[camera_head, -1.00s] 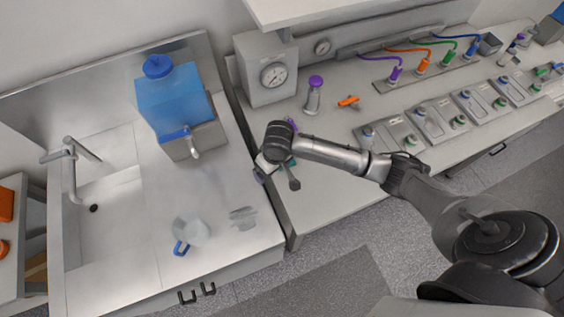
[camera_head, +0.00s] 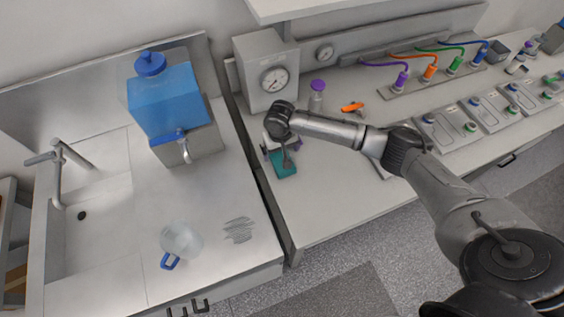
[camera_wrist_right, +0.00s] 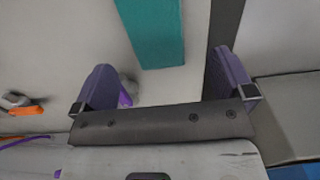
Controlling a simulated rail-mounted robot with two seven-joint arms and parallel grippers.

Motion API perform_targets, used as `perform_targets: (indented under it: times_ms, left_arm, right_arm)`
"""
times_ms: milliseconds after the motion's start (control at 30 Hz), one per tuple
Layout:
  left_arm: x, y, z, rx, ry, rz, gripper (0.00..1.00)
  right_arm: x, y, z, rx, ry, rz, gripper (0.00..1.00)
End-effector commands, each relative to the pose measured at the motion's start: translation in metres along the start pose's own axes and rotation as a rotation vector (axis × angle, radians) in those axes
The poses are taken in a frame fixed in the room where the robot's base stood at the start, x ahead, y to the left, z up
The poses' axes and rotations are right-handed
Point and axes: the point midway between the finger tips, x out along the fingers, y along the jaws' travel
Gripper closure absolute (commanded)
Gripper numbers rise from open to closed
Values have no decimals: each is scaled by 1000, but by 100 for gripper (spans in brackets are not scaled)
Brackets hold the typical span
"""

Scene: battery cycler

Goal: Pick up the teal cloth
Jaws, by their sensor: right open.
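The teal cloth (camera_head: 284,164) lies flat on the bench near its left edge, partly hidden by my right gripper in the head view. In the right wrist view the cloth (camera_wrist_right: 150,30) is a teal strip at the top, lying between the lines of the two fingers. My right gripper (camera_head: 278,157) is above the cloth. In the wrist view its purple fingers (camera_wrist_right: 165,90) are spread wide with nothing between them, and the cloth is apart from them. My left gripper is in neither view.
A gauge box (camera_head: 265,70), a purple-capped bottle (camera_head: 317,97) and an orange item (camera_head: 352,108) stand behind my right arm. Left of the gap are a sink counter with a clear jug (camera_head: 182,241) and a blue tank (camera_head: 172,100). The bench front is clear.

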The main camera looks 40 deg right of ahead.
Motion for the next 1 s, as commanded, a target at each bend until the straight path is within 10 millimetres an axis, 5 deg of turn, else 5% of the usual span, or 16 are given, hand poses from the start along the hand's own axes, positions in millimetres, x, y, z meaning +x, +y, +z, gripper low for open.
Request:
perform_targets:
  times_ms: [600,1000]
  left_arm:
    - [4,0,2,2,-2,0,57]
    - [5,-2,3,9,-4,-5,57]
  right_arm:
    - [55,5,3,-2,0,0,0]
    - [60,5,3,-2,1,0,5]
